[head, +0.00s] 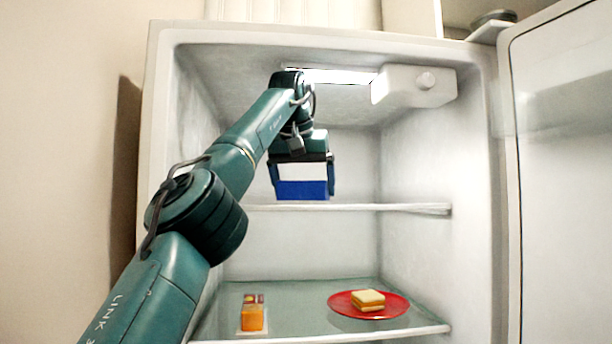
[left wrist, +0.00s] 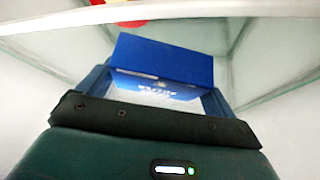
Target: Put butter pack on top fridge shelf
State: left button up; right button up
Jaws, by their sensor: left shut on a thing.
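The butter pack (head: 302,188), a blue and white box, is held in my left gripper (head: 302,178) inside the open fridge. It hangs just above or in front of the top fridge shelf (head: 400,207); I cannot tell whether it touches it. The pack (left wrist: 165,65) also shows between the fingers in the left wrist view, its blue face outward, with a pale shelf edge (left wrist: 200,10) across the top of that picture. My right gripper is not in view.
On the lower shelf (head: 300,290) lie a red plate (head: 340,306) with a sandwich (head: 368,300) and an orange carton (head: 252,315). A white lamp housing (head: 413,86) hangs under the fridge ceiling. The fridge door (head: 565,180) stands open at the right. The top shelf's right part is clear.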

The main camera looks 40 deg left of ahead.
pick_arm(q)
jog(key=shift+w+a+r+p, duration=0.15)
jog(key=shift+w+a+p, duration=0.15)
jog(key=shift+w+p, duration=0.25)
jog(key=shift+w+a+r+p, duration=0.1)
jog(key=shift+w+a+p, duration=0.2)
jog(key=shift+w+p, duration=0.2)
jog(key=shift+f+b, duration=0.45)
jog(key=shift+b, duration=0.05)
jog(key=shift+s, duration=0.1)
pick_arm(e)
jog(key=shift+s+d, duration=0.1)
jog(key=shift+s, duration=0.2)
pick_arm(q)
jog(key=shift+f, duration=0.15)
jog(key=o, duration=0.7)
jog(key=shift+f, duration=0.1)
jog(key=shift+c, duration=0.2)
jog(key=shift+o, duration=0.9)
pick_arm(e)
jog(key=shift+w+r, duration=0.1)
